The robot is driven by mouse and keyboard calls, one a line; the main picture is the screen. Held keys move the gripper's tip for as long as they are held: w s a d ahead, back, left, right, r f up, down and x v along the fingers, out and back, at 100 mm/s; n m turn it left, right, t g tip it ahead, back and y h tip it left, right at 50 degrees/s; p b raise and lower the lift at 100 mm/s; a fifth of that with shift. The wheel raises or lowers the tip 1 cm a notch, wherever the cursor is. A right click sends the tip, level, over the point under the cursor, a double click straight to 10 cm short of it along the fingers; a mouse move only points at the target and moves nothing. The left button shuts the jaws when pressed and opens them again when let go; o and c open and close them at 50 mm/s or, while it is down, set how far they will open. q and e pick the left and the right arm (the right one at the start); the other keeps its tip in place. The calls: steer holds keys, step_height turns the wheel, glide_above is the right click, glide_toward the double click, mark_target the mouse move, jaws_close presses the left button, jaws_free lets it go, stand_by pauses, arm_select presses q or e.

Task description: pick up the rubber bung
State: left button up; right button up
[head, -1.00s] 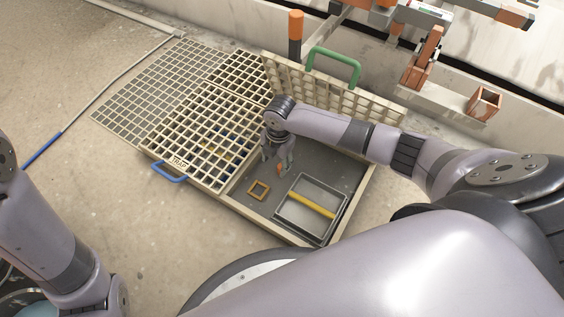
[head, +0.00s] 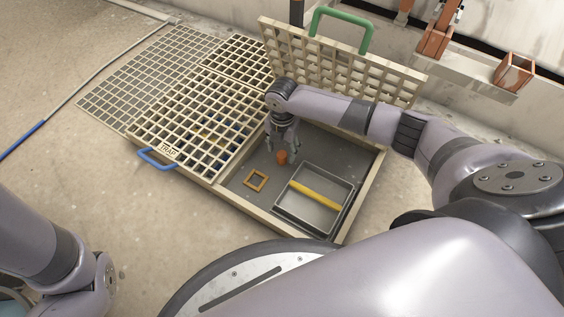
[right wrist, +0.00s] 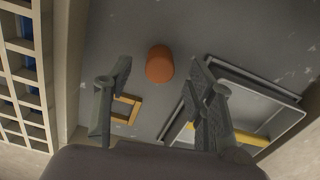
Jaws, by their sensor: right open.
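The rubber bung (head: 282,157) is a small orange-brown plug on the grey floor of the open trap. In the right wrist view the bung (right wrist: 159,64) lies ahead of the fingertips, between their lines, untouched. My right gripper (head: 283,146) hangs over the trap, open and empty, its fingers just above and behind the bung. It also shows in the right wrist view (right wrist: 157,72) with a finger on each side. Of my left arm only links show at the lower left; its gripper is not in view.
A yellow square frame (head: 256,181) and a metal tray (head: 335,215) with a yellow bar (head: 315,195) lie near the bung. A cream grate (head: 197,112) with a blue handle covers the trap's left part. A raised grate with a green handle (head: 342,22) stands behind.

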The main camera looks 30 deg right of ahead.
step_height(320, 180, down, 2)
steer(key=shift+f+b, duration=0.1)
steer(key=shift+b, duration=0.3)
steer(key=shift+r, duration=0.2)
steer(key=shift+c, duration=0.2)
jaws_close()
